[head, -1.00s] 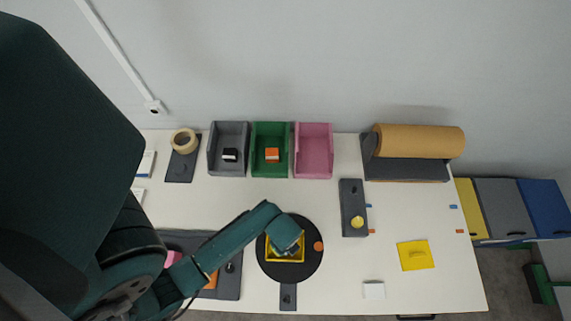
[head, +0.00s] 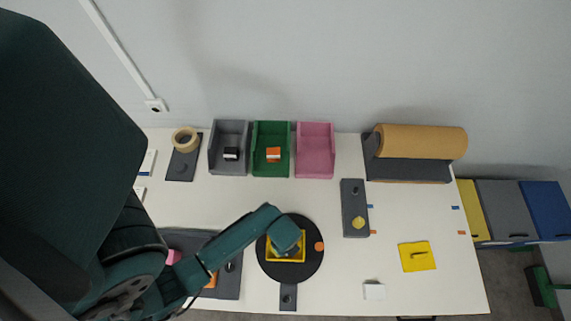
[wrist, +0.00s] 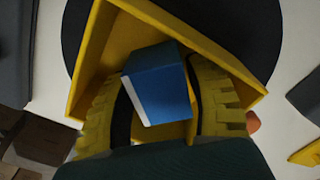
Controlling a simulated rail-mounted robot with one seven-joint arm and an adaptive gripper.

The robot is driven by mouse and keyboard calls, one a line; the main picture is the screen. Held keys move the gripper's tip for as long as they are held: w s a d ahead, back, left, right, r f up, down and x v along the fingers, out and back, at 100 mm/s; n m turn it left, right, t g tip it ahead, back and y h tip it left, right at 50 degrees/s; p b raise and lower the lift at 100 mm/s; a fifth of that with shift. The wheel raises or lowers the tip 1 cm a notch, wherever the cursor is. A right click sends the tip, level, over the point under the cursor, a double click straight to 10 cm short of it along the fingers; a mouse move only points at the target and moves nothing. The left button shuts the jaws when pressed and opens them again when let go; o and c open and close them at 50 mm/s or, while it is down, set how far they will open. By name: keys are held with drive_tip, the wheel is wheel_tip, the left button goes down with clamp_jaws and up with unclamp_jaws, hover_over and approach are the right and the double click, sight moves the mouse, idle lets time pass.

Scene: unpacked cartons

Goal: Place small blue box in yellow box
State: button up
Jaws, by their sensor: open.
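The yellow box (head: 270,259) is an open-topped carton on the round black turntable, mostly hidden under my gripper in the head view. In the wrist view the yellow box (wrist: 92,68) surrounds the small blue box (wrist: 160,85), which has a white face and sits tilted in the picture. My gripper (wrist: 163,98) is open, with one yellow-padded finger on each side of the small blue box. Whether the fingers touch it, and whether it rests on the box floor, I cannot tell. The head view hides the small blue box.
The black turntable (head: 310,265) lies on the white table. Grey (head: 228,165), green (head: 271,166) and pink (head: 315,164) bins stand at the back. A yellow lid with a handle (head: 417,256) lies to the right. A brown paper roll (head: 420,141) is at back right.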

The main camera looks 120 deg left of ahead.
wheel_tip(320, 180, up, 12)
drive_tip(key=shift+f+p, duration=0.2)
drive_tip(key=shift+p, duration=0.7)
